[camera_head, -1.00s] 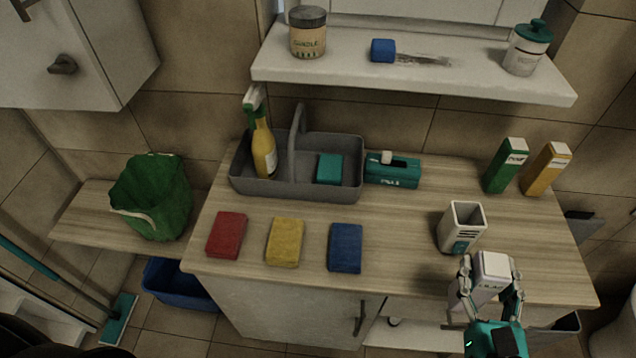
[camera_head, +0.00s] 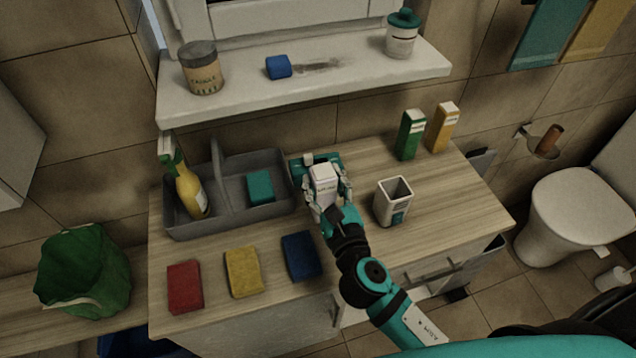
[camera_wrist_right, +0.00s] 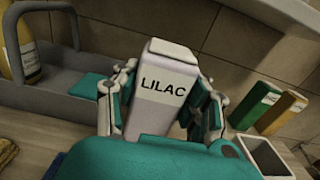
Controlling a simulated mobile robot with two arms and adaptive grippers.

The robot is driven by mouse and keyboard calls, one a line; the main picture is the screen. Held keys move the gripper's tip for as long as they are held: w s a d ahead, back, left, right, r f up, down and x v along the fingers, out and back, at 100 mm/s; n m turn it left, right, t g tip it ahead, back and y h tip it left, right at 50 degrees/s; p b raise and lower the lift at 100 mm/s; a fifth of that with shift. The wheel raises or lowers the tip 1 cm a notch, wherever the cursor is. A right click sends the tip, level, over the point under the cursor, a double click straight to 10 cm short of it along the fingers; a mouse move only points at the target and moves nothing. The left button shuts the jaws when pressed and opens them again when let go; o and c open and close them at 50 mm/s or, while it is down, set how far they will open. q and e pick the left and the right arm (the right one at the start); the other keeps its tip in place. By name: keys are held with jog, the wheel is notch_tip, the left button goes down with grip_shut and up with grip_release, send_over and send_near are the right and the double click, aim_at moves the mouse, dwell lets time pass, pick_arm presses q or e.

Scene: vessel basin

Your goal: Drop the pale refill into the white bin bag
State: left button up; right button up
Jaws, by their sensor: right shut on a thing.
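The pale refill is a white and light-lilac carton (camera_head: 323,174) marked LILAC, and it also fills the middle of the right wrist view (camera_wrist_right: 168,84). No white bin bag shows. A green bag (camera_head: 88,270) with a pale strip on its rim stands at the lower left, far from my gripper. My left gripper is not in view.
The grey caddy (camera_head: 232,217) with a yellow bottle (camera_head: 192,192) stands left of my gripper. Red (camera_head: 185,287), yellow (camera_head: 243,272) and blue (camera_head: 301,256) sponges lie in front. An open white container (camera_head: 393,202) and green (camera_head: 409,135) and orange (camera_head: 442,127) cartons stand right.

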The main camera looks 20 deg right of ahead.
jog(key=shift+w+a+f, duration=0.2)
jog(key=shift+w+a, duration=0.05)
jog(key=shift+w, duration=0.45)
jog(key=shift+f+b, duration=0.7)
jog(key=shift+f, duration=0.95)
jog(key=shift+f, duration=0.2)
jog(key=o, duration=1)
jog(key=shift+o, duration=0.2)
jog(key=shift+r, duration=0.1)
